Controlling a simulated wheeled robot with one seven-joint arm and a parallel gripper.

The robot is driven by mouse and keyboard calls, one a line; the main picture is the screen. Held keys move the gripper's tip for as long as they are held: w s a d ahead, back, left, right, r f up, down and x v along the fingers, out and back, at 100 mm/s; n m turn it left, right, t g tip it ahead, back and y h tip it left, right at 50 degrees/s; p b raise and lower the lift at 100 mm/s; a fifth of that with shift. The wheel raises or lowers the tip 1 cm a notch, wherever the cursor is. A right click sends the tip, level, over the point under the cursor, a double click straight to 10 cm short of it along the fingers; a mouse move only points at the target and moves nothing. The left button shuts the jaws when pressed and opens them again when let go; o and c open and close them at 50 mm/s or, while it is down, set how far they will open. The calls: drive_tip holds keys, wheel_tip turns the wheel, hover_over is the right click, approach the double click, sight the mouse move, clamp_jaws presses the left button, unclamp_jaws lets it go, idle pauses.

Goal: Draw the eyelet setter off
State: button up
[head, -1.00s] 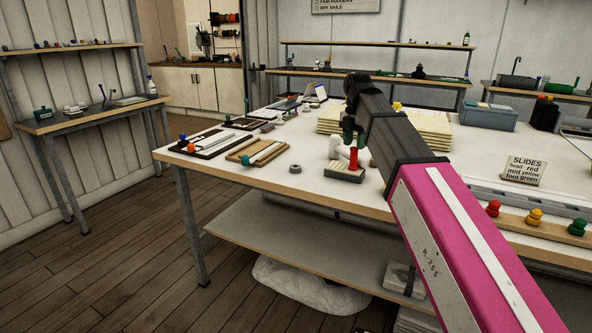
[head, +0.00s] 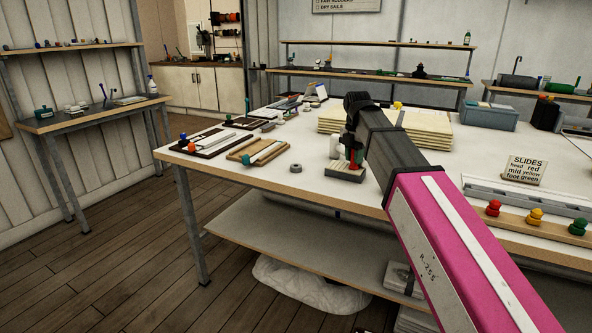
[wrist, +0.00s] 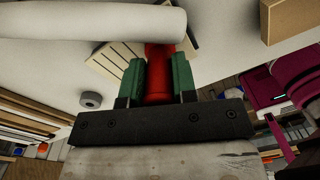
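The eyelet setter, which I take to be the upright red cylinder (head: 356,160), stands at a pale grooved block (head: 345,174) on the white table. In the wrist view the red cylinder (wrist: 158,75) lies between my gripper's green finger pads. My gripper (head: 352,152) has come down around it from above. No clear gap shows between the pads and the red sides, but I cannot tell if they press on it. The cylinder's lower end is hidden in the head view. The grooved block (wrist: 115,62) also shows behind the fingers in the wrist view.
A white cylinder (wrist: 90,22) is close to the fingers in the wrist view. A grey ring (head: 295,168) lies left of the block. A wooden tray (head: 243,156) is farther left. A stack of pale sheets (head: 430,128) lies behind my arm. The table's front edge is near.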

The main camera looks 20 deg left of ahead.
clamp_jaws()
drive_tip(key=shift+r, duration=0.3)
drive_tip(key=shift+a+r, duration=0.15)
drive_tip(key=shift+r, duration=2.45)
drive_tip(key=shift+a, duration=0.1)
